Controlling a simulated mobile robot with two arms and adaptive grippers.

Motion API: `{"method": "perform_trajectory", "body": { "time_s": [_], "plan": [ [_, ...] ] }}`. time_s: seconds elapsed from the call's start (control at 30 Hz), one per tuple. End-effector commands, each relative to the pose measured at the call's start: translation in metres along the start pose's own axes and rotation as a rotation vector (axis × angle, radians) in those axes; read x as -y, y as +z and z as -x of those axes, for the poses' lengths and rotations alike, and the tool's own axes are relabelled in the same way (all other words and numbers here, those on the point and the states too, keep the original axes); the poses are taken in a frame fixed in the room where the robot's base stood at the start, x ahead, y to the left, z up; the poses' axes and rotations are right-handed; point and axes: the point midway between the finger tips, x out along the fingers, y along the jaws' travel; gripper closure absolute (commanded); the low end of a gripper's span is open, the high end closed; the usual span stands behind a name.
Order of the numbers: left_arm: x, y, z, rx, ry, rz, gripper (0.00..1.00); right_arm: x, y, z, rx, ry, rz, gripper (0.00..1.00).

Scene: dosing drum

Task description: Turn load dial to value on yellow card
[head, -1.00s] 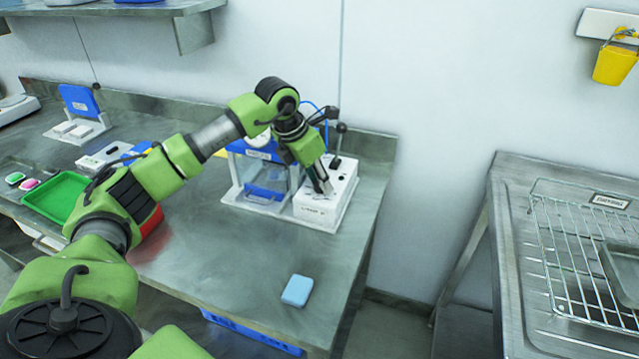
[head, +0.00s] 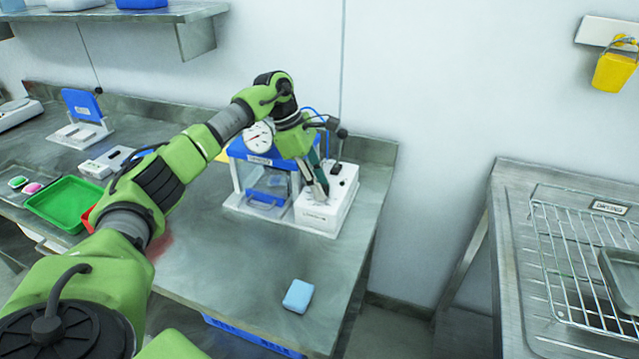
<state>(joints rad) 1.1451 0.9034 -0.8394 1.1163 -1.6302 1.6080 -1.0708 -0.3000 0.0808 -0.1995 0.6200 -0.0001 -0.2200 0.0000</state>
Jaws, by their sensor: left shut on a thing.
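My left gripper (head: 320,194) points down onto the top of a white control box (head: 326,214) at the right end of the bench. It is shut on a small part on the box's top, at the place of a dial. The dial itself is hidden by the fingers, and its value cannot be read. A blue-framed device with a clear front (head: 264,187) and a round gauge (head: 259,136) stands just left of the box. I cannot make out a yellow card with a readable value. My right gripper is not in view.
A light blue block (head: 298,296) lies near the bench's front edge. A green tray (head: 65,203) sits at the left. A metal drainer with a wire rack (head: 572,262) stands right, across a gap. The bench's middle front is clear.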

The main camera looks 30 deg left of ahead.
Motion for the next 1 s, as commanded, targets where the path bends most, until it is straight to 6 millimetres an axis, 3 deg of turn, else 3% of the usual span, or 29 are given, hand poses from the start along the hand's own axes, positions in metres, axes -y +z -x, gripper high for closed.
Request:
{"method": "perform_trajectory", "body": {
  "time_s": [0.33,0.87,0.9,0.93,1.0],
  "plan": [
    [-0.0010,0.0002,0.0000,-0.001,-0.049,-0.120,0.96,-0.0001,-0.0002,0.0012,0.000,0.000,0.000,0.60],
    [-0.0012,-0.0003,-0.0001,-0.002,-0.055,-0.137,0.96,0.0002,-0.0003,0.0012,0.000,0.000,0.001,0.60],
    [-0.0012,-0.0004,-0.0001,-0.002,-0.055,-0.137,0.64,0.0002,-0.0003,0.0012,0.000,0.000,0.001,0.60],
    [-0.0012,-0.0004,-0.0001,-0.002,-0.055,-0.137,0.58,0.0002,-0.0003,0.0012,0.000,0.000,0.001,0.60],
    [-0.0011,-0.0004,-0.0001,-0.001,-0.055,-0.137,0.58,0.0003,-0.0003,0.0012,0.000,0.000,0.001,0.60]
  ]
}}
